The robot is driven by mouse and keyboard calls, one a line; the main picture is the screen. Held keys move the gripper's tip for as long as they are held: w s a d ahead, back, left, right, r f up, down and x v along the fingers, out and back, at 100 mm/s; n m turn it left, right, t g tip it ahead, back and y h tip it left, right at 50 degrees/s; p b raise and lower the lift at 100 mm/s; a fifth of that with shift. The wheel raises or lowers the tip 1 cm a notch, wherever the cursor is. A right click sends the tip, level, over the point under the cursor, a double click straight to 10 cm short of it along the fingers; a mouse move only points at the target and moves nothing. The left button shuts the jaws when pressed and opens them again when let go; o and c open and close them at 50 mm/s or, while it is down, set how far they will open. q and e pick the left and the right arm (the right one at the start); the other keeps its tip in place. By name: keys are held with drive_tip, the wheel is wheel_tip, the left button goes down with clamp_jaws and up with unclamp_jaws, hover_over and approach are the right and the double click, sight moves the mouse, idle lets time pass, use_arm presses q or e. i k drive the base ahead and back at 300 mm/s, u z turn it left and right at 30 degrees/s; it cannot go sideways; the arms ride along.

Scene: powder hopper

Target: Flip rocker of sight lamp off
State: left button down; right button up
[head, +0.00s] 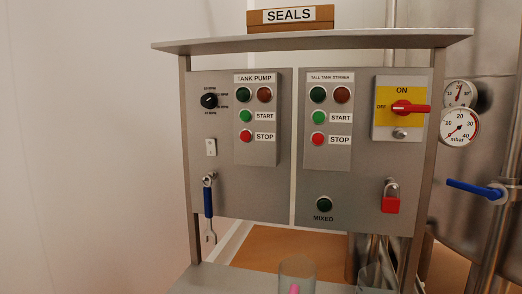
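A small white rocker switch (211,147) sits on the left panel, below the black rotary knob and left of the tank pump box. I see no label beside it, and I cannot tell which way it is tipped. I cannot make out a sight lamp. Neither of my grippers shows in the head view.
The panel has a knob (209,101), a tank pump box (256,120), a stirrer box (328,121), a red-handled main switch (408,108) and a red padlock (390,205). A blue-handled tool (208,202) hangs below the rocker. A glass (297,266) stands at the bottom.

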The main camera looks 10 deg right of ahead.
sight(210, 142)
drive_tip(key=u, duration=1.2)
drive_tip(key=k, duration=0.9)
drive_tip(key=z, duration=1.05)
drive_tip(key=i, duration=0.5)
drive_tip(key=u, duration=0.15)
